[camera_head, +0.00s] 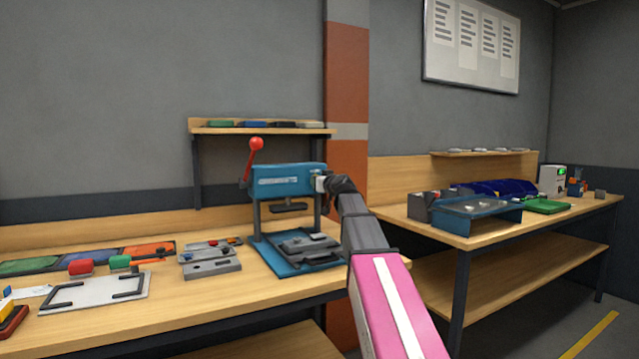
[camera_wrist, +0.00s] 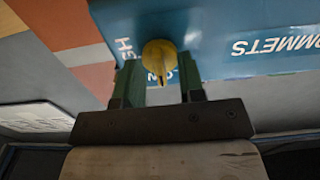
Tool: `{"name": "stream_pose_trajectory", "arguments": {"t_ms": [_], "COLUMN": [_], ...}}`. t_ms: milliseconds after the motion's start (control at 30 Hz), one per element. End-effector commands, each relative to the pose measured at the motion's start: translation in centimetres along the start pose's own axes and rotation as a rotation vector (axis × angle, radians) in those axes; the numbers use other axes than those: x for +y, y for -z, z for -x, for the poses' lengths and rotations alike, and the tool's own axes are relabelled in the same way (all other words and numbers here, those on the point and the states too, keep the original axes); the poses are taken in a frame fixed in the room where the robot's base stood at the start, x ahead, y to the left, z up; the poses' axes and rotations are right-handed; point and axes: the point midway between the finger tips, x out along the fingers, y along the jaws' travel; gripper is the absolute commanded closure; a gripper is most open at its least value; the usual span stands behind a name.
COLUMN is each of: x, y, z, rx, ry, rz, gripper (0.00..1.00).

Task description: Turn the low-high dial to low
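The low-high dial, a round yellow knob (camera_wrist: 158,54) with a dark pointer line, sits on the blue press head (camera_wrist: 222,25) in the wrist view. The pointer faces down in that view, over letters that look like part of an upside-down LOW. The letters GH show left of the knob; the rest of that word is hidden. My gripper (camera_wrist: 159,62) has its dark green fingers apart, one on each side of the knob. I cannot tell whether they touch it. In the head view, my gripper (camera_head: 324,183) is at the right end of the press head (camera_head: 288,181), and the dial is hidden.
The press has a red-ball lever (camera_head: 256,143) at its left and a grey fixture (camera_head: 308,247) on its base. An orange pillar (camera_head: 346,80) stands behind the arm.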

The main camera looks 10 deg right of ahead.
Motion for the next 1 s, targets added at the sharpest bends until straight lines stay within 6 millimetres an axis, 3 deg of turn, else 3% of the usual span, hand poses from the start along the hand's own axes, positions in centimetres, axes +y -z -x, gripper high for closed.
{"name": "stream_pose_trajectory", "arguments": {"t_ms": [267, 800, 1000], "x": [-0.1, -0.1, 0.0], "y": [0.0, -0.1, 0.0], "z": [1.4, 10.3, 10.9], "rx": [0.001, 0.001, 0.000], "ry": [-0.001, -0.001, 0.000], "rz": [-0.001, 0.000, 0.000], "gripper": [0.64, 0.64, 0.64]}}
